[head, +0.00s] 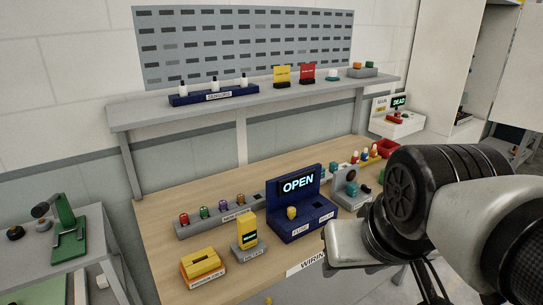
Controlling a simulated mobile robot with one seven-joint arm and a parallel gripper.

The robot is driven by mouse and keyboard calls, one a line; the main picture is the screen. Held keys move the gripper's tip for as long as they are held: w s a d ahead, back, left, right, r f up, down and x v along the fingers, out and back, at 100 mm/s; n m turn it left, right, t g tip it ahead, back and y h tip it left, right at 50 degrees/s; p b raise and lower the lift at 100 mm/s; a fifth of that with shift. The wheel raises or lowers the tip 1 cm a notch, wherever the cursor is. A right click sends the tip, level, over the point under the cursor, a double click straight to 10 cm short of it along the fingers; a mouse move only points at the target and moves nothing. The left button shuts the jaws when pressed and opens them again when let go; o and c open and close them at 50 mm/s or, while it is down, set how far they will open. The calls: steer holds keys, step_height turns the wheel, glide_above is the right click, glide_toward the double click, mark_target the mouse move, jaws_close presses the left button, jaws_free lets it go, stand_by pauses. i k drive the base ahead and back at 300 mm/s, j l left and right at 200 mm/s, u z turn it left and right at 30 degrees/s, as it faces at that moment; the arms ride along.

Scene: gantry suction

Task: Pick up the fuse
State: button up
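A dark blue tester box (298,205) with a lit screen reading "OPEN" stands on the wooden workbench. A small yellow rounded piece (291,212) sits on its top, above a label that seems to read "FUSE". I cannot tell whether this piece is the fuse itself. A grey rack (222,218) to its left holds several small coloured cylinders, among them a red one (184,218); their kind is too small to make out. My arm fills the right side and hides part of the bench. No gripper fingers show.
A yellow meter (247,230) and a yellow block (201,263) stand at the front left of the workbench (160,225). A raised shelf (290,92) runs above it. A red bin (386,148) and a white box reading "DEAD" (396,122) are at the back right.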

mark_target(291, 212)
steer(key=i+l+u, duration=0.1)
steer(key=i+l, duration=0.15)
steer(key=i+l+u, duration=0.15)
steer(key=l, duration=0.2)
steer(key=i+l+u, duration=0.1)
steer(key=i+l, duration=0.15)
steer(key=i+l+u, duration=0.1)
steer(key=l, duration=0.35)
steer(key=i, duration=0.05)
